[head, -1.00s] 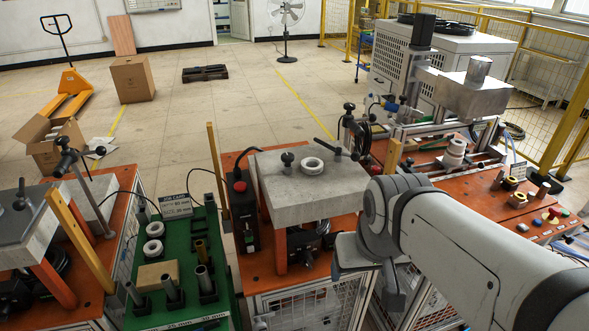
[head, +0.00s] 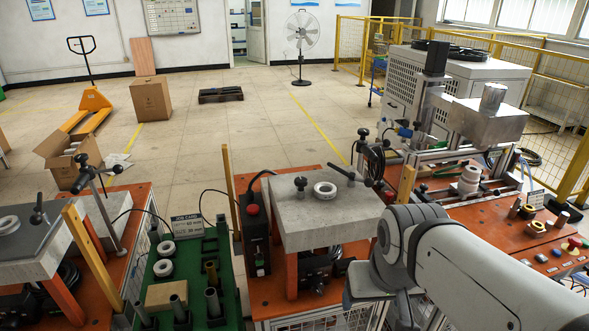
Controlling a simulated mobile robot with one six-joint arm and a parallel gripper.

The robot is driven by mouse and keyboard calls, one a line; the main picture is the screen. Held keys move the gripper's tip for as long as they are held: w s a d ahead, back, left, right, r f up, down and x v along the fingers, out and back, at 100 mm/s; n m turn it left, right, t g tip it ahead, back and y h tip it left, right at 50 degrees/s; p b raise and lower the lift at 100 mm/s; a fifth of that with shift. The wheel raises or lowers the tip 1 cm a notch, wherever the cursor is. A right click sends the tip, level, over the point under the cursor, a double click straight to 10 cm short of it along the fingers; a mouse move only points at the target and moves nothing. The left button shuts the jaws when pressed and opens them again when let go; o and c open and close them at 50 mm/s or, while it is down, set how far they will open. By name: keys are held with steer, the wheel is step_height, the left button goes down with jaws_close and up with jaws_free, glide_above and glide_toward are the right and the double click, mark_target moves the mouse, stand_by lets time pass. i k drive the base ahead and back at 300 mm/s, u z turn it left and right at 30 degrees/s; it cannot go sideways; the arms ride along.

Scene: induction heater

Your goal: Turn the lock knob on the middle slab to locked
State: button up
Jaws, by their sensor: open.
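The middle slab (head: 308,222) is a thick grey block on an orange stand, in the centre of the head view. A small black knob (head: 300,184) stands upright on its top, left of a white ring (head: 325,190). A black bar handle (head: 343,173) lies slanted at its back right; I cannot tell which of the two is the lock knob, nor its setting. My gripper (head: 364,287) is open, low in front of the slab's right side and apart from the knob and handle. My forearm covers part of the view, and the fingertips are hard to make out.
A green tray (head: 237,303) with rings and tubes stands left of the middle station. Another slab (head: 28,250) is at far left. Yellow posts (head: 229,185) flank the middle slab. A press machine (head: 487,118) fills the right.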

mark_target(300, 182)
steer(key=u, duration=1.4)
steer(key=k, duration=1.5)
steer(key=z, duration=0.9)
steer(key=i, duration=1.5)
steer(key=z, duration=0.05)
